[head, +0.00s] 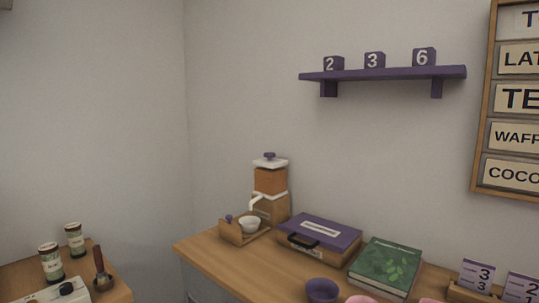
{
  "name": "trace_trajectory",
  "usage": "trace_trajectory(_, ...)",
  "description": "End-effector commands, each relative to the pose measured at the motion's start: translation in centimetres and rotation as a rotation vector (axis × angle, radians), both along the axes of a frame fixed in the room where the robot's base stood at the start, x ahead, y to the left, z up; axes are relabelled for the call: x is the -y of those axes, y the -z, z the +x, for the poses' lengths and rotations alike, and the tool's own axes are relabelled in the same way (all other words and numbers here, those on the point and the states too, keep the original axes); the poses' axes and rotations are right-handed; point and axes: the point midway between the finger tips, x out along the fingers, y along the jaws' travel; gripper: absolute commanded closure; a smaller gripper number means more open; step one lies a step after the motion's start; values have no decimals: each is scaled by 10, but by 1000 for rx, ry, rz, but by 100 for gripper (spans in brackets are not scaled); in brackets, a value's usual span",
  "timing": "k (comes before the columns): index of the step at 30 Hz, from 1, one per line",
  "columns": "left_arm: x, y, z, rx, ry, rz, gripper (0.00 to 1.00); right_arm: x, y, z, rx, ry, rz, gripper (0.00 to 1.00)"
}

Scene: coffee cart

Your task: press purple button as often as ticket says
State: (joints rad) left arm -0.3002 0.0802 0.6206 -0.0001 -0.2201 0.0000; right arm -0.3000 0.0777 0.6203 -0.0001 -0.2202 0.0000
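No purple button can be made out for certain in the head view. Two small purple-and-white number cards stand at the lower right edge: one card (476,275) reads 3 over 3, and the other card (521,288) shows a 2 and is cut off by the frame. I cannot tell whether either is the ticket. Neither of my grippers is in view.
A wooden counter (215,258) holds a grinder (270,182), a purple-lidded case (318,232), a green book (386,262) and a purple bowl (321,290). A purple shelf (385,74) carries blocks 2, 3, 6. Jars (51,262) stand at left.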

Motion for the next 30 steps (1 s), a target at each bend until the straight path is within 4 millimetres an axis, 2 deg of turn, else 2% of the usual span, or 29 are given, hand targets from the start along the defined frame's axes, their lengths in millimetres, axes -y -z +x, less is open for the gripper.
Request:
trace_trajectory(2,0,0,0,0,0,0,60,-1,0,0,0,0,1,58)
trace_trajectory(12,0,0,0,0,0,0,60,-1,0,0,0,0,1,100)
trace_trajectory(30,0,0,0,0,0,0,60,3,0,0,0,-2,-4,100)
